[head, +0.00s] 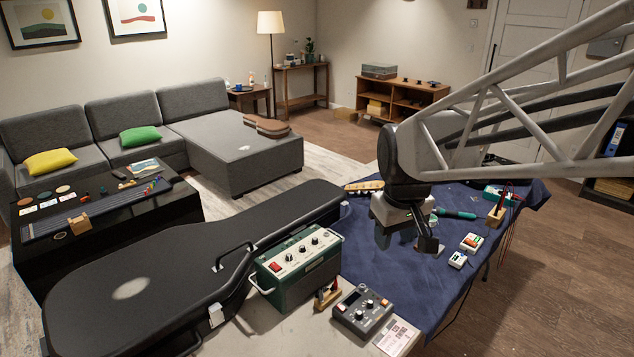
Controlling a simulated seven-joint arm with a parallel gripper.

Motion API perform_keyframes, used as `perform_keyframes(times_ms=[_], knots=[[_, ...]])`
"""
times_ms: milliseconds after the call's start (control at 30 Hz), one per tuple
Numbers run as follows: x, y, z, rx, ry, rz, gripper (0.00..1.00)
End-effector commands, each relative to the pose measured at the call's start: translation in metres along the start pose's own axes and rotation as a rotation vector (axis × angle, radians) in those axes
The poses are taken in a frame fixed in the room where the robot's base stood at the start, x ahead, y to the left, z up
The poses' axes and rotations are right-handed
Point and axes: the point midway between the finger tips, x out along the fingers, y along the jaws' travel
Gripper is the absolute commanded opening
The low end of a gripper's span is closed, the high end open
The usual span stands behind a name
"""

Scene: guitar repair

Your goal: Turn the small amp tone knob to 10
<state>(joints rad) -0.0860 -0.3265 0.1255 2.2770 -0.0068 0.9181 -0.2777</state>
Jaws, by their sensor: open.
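The small amp (298,278) is a dark green box with a pale control panel on top, at the lower middle in the head view. Its panel bears a red switch and several dark knobs (303,249) in a row. The labels are too small to read, so I cannot tell which knob is tone or where it points. My gripper (428,243) is open, above the blue cloth to the right of the amp. It is well apart from the knobs and seems to hold nothing.
A black guitar case (135,290) lies just left of the amp. A grey pedal unit (362,312) and a small wooden stand (327,294) are in front of the amp. The blue cloth (395,275) carries small boxes (471,242) and a green-handled tool (456,213).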

Motion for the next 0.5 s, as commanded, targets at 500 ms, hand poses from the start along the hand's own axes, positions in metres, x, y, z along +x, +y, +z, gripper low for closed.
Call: perform_keyframes(times_ms=[500], knots=[[0.052, -0.005, -0.123, -0.264, -0.051, -0.031, 0.45]])
